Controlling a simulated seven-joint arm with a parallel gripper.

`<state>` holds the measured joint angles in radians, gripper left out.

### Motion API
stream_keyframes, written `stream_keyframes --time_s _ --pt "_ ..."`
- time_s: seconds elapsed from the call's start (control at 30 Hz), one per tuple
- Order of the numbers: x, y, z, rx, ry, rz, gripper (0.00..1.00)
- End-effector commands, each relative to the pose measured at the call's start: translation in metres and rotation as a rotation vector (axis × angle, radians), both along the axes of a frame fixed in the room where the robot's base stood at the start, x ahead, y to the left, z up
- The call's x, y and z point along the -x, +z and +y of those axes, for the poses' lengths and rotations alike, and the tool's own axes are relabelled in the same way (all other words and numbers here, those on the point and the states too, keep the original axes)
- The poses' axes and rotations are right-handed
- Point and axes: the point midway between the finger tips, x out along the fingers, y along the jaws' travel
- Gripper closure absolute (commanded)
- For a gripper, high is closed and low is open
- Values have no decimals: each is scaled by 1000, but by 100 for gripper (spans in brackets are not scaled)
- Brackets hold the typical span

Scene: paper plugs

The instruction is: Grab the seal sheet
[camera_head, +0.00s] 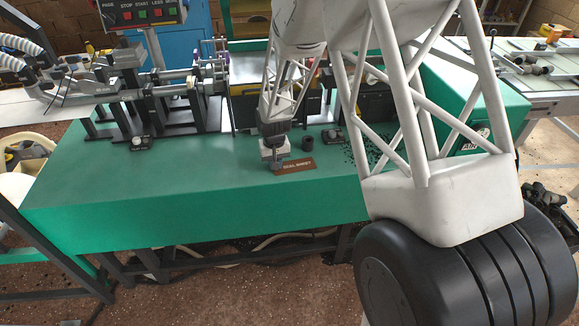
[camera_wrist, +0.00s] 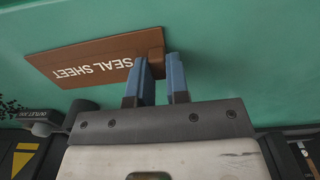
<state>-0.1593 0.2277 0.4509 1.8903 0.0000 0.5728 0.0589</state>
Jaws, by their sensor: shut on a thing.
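The seal sheet (camera_wrist: 88,60) is a flat brown rectangular plate with white "SEAL SHEET" lettering, seen upside down in the wrist view. In the head view the seal sheet (camera_head: 295,165) lies at the front part of the green machine top. A small brown raised block (camera_wrist: 155,54) stands at one end of it. My gripper (camera_wrist: 162,62) has its two blue-grey fingers on either side of this block, shut on it. In the head view my gripper (camera_head: 273,163) points down at the sheet's left end, and its fingertips are too small to make out.
The green machine top (camera_head: 150,185) is clear to the left of the sheet. A dark round knob (camera_head: 307,143) and a small black switch box (camera_head: 332,137) stand behind the sheet. Black specks (camera_head: 375,150) lie to the right. Metal machine parts (camera_head: 185,90) stand at the back.

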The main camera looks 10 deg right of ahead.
Motion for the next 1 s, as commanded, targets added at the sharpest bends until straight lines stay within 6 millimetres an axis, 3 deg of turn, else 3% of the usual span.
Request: stream_keyframes --time_s 0.37,0.7,1.0 --pt "0 4 0 0 0 -1 100" --pt "0 36 0 0 0 -3 100" --pt "43 39 -7 0 0 1 100"
